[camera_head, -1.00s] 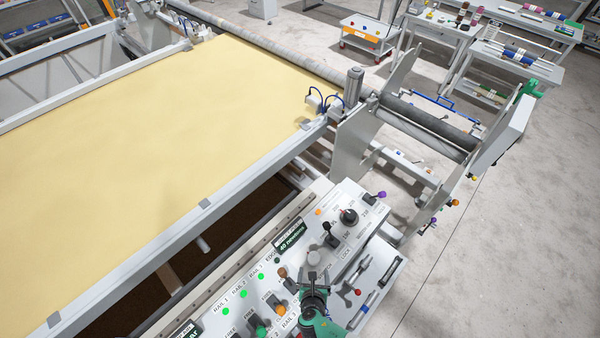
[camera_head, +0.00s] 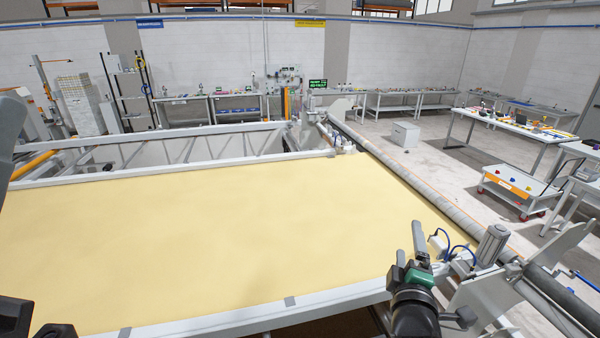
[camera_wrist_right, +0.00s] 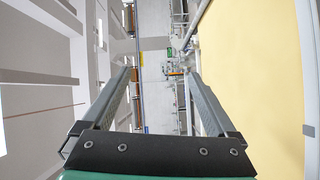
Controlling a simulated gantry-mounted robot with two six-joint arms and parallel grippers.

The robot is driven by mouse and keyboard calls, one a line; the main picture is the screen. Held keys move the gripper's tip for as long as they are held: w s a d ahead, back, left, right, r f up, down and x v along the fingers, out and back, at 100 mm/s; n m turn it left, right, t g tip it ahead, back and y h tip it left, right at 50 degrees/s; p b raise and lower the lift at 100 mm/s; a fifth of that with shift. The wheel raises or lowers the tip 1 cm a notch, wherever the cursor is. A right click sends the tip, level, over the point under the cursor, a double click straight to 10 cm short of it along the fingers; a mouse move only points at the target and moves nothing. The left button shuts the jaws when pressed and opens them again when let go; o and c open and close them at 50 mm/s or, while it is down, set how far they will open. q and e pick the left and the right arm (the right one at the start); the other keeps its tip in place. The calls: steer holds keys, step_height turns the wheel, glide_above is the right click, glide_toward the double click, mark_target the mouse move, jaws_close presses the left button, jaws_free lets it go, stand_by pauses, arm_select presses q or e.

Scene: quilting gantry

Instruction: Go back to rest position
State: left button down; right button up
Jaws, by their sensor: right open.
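My right gripper (camera_head: 420,240) is at the lower right of the head view, pointing up, in front of the near right corner of the yellow fabric (camera_head: 230,225). In the right wrist view, its two long fingers (camera_wrist_right: 160,75) are spread wide with nothing between them. The fabric also shows at the right of that view (camera_wrist_right: 255,70). Dark and grey parts of my own body show at the left edge of the head view. My left gripper cannot be made out.
The frame's near rail (camera_head: 250,318) runs below the fabric. A roller (camera_head: 420,190) runs along the fabric's right side. A motor cylinder (camera_head: 492,245) with blue hoses stands right of my gripper. A white cart (camera_head: 515,188) and a worktable (camera_head: 510,125) stand farther right on open floor.

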steer(key=s+r+m+t+y, duration=0.1)
steer(key=s+r+m+t, duration=0.3)
steer(key=r, duration=0.7)
steer(key=s+r+m+t, duration=0.25)
steer(key=s+r, duration=0.35)
steer(key=r, duration=0.5)
steer(key=s+a+r+m+t+y, duration=0.2)
steer(key=s+r+y, duration=0.1)
steer(key=s+r, duration=0.2)
steer(key=s+a+r+m+t+y, duration=0.2)
steer(key=s+r, duration=0.3)
steer(key=s, duration=0.4)
steer(key=shift+a+m+y, duration=0.25)
steer(key=shift+m+y, duration=0.3)
steer(key=shift+y, duration=0.35)
